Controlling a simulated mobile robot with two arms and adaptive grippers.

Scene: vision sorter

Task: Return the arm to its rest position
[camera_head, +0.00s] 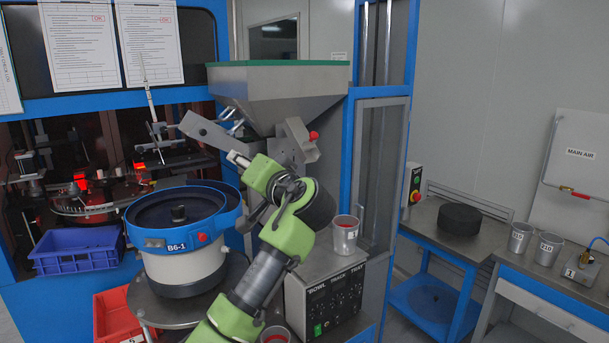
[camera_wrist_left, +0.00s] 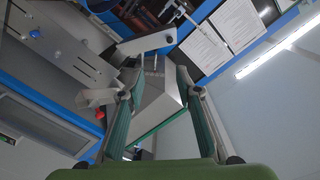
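My left arm, green and dark grey, rises from the bottom middle of the head view and bends in front of the hopper stand. My left gripper shows in the left wrist view (camera_wrist_left: 158,93), with its two green-padded fingers spread apart and nothing between them. The grey metal hopper and its chute lie beyond the fingers in that view. In the head view the fingertips are hard to make out near the arm's upper end. My right arm and gripper are not in either view.
The hopper (camera_head: 285,95) with a green rim stands behind the arm. A blue bowl feeder marked B6-1 (camera_head: 185,262) is left of it. A metal cup (camera_head: 345,236) stands close on the right, on a control box (camera_head: 335,305). A blue bin (camera_head: 78,252) sits further left.

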